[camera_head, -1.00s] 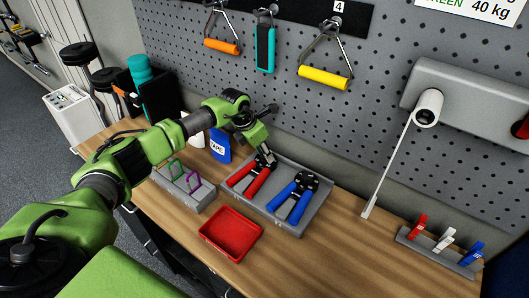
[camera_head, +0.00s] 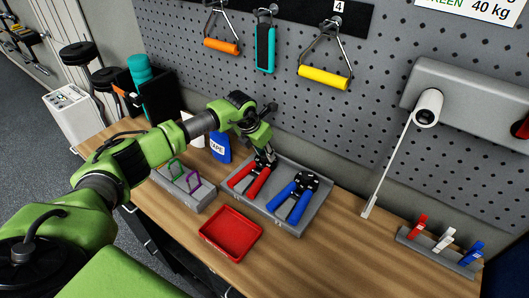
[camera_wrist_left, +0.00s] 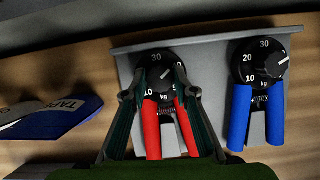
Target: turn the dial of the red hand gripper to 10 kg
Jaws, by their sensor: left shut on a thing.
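The red hand gripper (camera_head: 258,182) lies in a grey tray (camera_head: 284,228) on the bench, red handles toward the front. In the left wrist view its red handles (camera_wrist_left: 151,132) point down below a round black dial (camera_wrist_left: 157,59) with white numbers. My left gripper (camera_head: 267,159) reaches down over the dial end. In the wrist view its fingers (camera_wrist_left: 160,78) are shut on the dial from both sides and hide part of its scale. A 10 shows at the dial's lower left, and a short white mark points up right. My right gripper is out of view.
A blue hand gripper (camera_head: 297,199) lies close on the right in the same tray. An empty red tray (camera_head: 231,234) stands in front. A grey holder (camera_head: 188,194) with coloured clips and a blue tape item (camera_head: 220,147) are to the left. The pegboard rises behind.

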